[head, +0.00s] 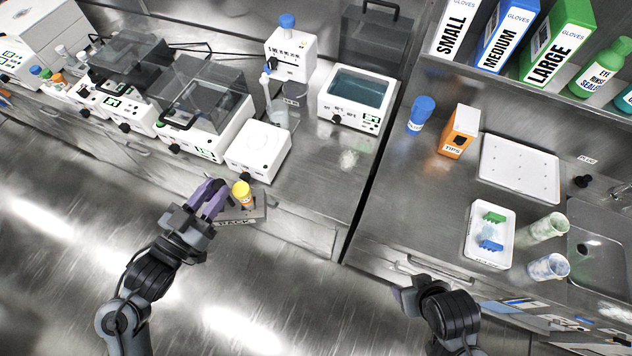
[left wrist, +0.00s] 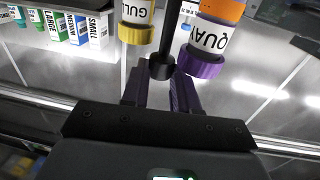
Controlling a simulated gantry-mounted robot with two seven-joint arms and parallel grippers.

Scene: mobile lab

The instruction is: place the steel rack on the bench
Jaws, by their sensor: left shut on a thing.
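The steel rack (head: 255,214), a grey plate with a "RACK" label, shows in the head view in front of the left bench (head: 318,205), overlapping its front edge in the picture. A bottle with a yellow cap (head: 241,190) stands on it. My left gripper (head: 212,196), with purple fingers, is shut on the rack at its left side. In the left wrist view the fingers reach a dark post with a black knob (left wrist: 162,67), between the yellow-collared bottle (left wrist: 137,30) and a purple-collared one (left wrist: 203,62). My right gripper (head: 402,298) is partly hidden by its own arm; its jaws are unclear.
A white square device (head: 258,152) stands near the left bench's front edge, with a beaker (head: 278,112) behind it. A water bath (head: 358,98) stands to the right. The right bench (head: 405,215) holds a white tray (head: 490,232).

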